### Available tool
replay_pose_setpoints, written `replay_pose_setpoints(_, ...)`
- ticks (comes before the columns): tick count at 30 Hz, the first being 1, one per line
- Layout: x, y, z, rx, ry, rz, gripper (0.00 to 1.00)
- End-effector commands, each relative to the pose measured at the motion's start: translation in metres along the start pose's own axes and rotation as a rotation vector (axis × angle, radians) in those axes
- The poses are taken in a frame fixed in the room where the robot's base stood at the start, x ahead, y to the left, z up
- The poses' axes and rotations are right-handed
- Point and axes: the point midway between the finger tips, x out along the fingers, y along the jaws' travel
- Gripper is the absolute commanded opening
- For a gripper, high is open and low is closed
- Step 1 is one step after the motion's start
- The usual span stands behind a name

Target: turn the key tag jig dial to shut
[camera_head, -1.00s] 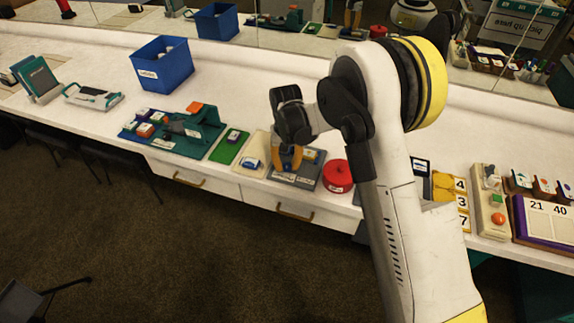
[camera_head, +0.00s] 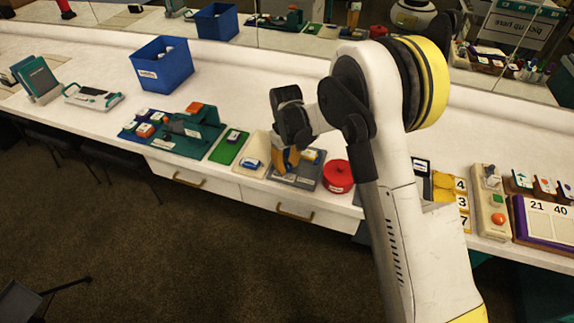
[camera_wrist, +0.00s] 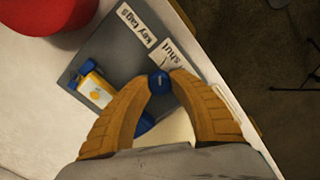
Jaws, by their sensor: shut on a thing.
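The key tag jig is a grey board that shows in the wrist view (camera_wrist: 78,58) and, in the head view (camera_head: 309,183), on the white counter under my arm. Its small round blue dial (camera_wrist: 159,83) sits between the orange-yellow fingertips of my gripper (camera_wrist: 160,82), which is shut on it. The gripper also shows in the head view (camera_head: 287,162), pointing down. A white label reading "shut" (camera_wrist: 175,52) lies just beyond the dial. A "key tags" label (camera_wrist: 137,25) is near the board's edge. A yellow and white tag with blue ends (camera_wrist: 95,89) lies beside the dial. The fingers partly hide a blue part (camera_wrist: 145,123).
A round red container (camera_head: 338,177) stands close to the board's right. A beige board (camera_head: 254,154) and a green mat (camera_head: 229,147) are to its left. The counter's front edge is close by. The counter behind has free room.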

Motion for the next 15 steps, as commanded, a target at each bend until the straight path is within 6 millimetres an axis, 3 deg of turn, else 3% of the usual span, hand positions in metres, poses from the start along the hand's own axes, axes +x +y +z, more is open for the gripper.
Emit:
replay_pose_setpoints(12,0.0002,-0.0003,0.0001,-0.005,0.000,0.000,0.00)
replay_pose_setpoints(13,0.0002,-0.0003,0.0001,-0.005,0.000,0.000,0.34)
replay_pose_setpoints(15,0.0002,-0.0002,0.0001,-0.005,0.000,0.000,0.50)
